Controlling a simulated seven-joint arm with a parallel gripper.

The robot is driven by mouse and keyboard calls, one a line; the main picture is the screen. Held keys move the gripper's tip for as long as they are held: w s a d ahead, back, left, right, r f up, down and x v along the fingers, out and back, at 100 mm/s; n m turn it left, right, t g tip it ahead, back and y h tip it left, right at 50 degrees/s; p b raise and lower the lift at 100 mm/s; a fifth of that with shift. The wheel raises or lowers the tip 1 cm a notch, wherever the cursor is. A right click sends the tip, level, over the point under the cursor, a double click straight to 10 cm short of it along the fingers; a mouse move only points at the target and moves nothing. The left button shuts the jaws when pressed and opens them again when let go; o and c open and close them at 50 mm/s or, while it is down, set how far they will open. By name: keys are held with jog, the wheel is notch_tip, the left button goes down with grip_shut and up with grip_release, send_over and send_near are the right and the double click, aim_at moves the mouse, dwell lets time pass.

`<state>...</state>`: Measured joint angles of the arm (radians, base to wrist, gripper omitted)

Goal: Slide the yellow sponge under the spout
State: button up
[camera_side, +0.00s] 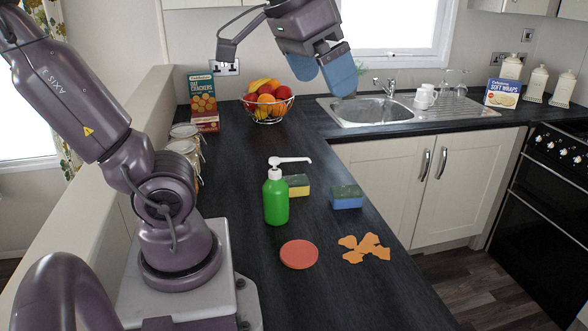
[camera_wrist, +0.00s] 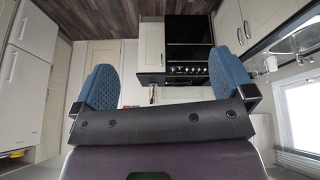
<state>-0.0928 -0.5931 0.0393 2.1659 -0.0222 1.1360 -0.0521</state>
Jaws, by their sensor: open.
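The green soap bottle (camera_side: 276,200) stands upright on the dark worktop, with a white pump whose spout (camera_side: 296,160) points right. The yellow sponge (camera_side: 298,182), with a green top, lies just behind and right of the bottle, partly hidden by it. The spout shows above this sponge in the picture; I cannot tell whether it is directly over it. My gripper (camera_side: 338,75) is raised high over the worktop, well above and behind both. Its blue fingers also show in the wrist view (camera_wrist: 165,85), wide apart with nothing between them.
A blue sponge (camera_side: 347,198) lies right of the yellow one. A red disc (camera_side: 299,254) and orange scraps (camera_side: 366,246) lie in front. A fruit bowl (camera_side: 267,112), cracker box (camera_side: 203,100) and sink (camera_side: 372,110) are behind. Jars (camera_side: 186,148) line the left edge.

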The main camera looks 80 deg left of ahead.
jog(key=w+a+r+n+g, duration=0.1)
jog(key=w+a+r+n, duration=0.3)
jog(key=a, duration=0.4)
jog(key=n+g, duration=0.4)
jog(key=n, duration=0.7)
send_over(294, 180)
notch_tip(294, 180, down, 6)
jog(key=f, duration=0.1)
notch_tip(294, 180, down, 34)
jog(key=shift+a+r, duration=0.1)
jog(key=shift+r, duration=0.15)
jog(key=shift+f, duration=2.5)
jog(key=shift+c, duration=0.5)
